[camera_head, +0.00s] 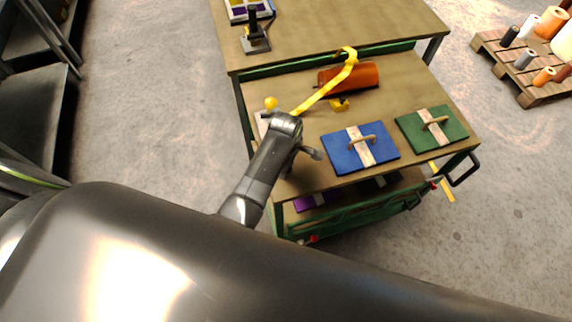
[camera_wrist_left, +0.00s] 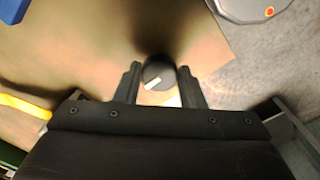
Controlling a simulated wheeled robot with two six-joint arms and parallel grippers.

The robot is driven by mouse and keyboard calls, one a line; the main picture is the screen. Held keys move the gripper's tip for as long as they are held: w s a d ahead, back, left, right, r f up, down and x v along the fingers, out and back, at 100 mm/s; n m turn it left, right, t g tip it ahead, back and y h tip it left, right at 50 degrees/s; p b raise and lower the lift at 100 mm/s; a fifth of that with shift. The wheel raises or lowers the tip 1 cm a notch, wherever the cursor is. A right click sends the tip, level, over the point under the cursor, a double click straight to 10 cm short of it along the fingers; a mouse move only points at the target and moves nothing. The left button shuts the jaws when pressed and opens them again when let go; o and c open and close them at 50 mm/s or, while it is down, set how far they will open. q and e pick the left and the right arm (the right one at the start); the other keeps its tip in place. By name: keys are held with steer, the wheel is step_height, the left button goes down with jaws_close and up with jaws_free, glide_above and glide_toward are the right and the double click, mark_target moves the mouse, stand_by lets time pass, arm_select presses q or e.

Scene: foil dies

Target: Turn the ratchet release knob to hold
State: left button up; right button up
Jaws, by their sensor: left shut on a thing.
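A dark round knob (camera_wrist_left: 157,74) with a white pointer mark sits between the two fingers of my left gripper (camera_wrist_left: 160,78) in the left wrist view. The fingers are shut on its sides. The white mark lies aslant, toward the lower left of the knob. In the head view my left gripper's dark hand (camera_head: 286,126) is over the left end of the cart top, and it hides the knob. A yellow strap (camera_head: 325,90) runs from beside the hand up to an orange-brown curved piece (camera_head: 362,76). My right gripper is not in view.
A blue board (camera_head: 343,156) and a green board (camera_head: 413,135), each with a handle, lie on the green cart's wooden top (camera_head: 410,85). A yellow ball knob (camera_head: 270,102) stands close to the hand. A wooden table (camera_head: 330,22) stands behind. A pallet (camera_head: 530,85) holds rolls.

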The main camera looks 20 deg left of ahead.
arm_select(q)
steer(key=shift+a, duration=0.1)
stand_by(0.3)
steer(key=o, duration=0.9)
steer(key=shift+o, duration=0.4)
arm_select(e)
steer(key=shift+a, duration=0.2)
arm_select(q)
steer(key=shift+r, duration=0.1)
